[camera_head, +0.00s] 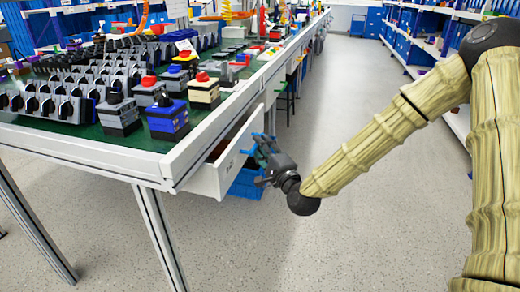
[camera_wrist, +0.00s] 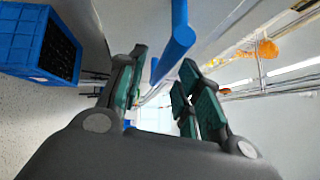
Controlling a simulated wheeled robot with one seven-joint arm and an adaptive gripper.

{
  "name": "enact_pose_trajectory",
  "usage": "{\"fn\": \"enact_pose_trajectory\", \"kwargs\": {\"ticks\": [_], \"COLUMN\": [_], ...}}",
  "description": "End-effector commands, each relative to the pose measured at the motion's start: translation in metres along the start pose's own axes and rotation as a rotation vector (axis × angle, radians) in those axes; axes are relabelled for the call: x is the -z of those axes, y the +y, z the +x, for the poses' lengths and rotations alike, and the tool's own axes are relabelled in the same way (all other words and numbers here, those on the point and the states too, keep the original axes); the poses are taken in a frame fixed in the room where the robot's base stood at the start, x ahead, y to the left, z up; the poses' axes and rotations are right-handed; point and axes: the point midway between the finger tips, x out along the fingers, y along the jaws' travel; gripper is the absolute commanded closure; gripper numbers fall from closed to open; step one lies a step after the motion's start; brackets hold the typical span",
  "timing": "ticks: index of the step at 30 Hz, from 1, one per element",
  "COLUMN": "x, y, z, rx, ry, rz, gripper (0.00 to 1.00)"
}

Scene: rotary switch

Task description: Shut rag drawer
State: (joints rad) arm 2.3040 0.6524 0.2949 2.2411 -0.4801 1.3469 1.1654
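The drawer (camera_head: 225,168) with a white front stands pulled out from under the near right corner of the workbench. Its inside shows only as a narrow brownish strip (camera_head: 220,148), and I cannot make out any rag. A blue bar handle (camera_head: 262,137) sticks out from its front. My gripper (camera_head: 264,152) is at the handle, in front of the drawer. In the wrist view the dark fingers with green pads (camera_wrist: 160,85) are apart. The blue handle (camera_wrist: 174,45) shows between them, and I cannot tell whether either finger touches it.
The workbench (camera_head: 100,160) carries many rotary switches and button boxes. A blue crate (camera_head: 246,184) is below the drawer and also shows in the wrist view (camera_wrist: 40,45). Shelves (camera_head: 430,50) line the right side. The aisle floor (camera_head: 330,110) is clear.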

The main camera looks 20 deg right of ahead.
Motion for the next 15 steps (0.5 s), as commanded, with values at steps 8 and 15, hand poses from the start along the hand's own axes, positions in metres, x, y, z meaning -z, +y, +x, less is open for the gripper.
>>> {"fn": "enact_pose_trajectory", "kwargs": {"ticks": [8,15], "x": [-0.0007,-0.0004], "y": [-0.0004,-0.0006], "z": [0.0118,0.0117], "rx": [0.001,0.000], "ry": [-0.001,0.000], "rz": [0.000,0.000], "gripper": [0.65,0.71]}}
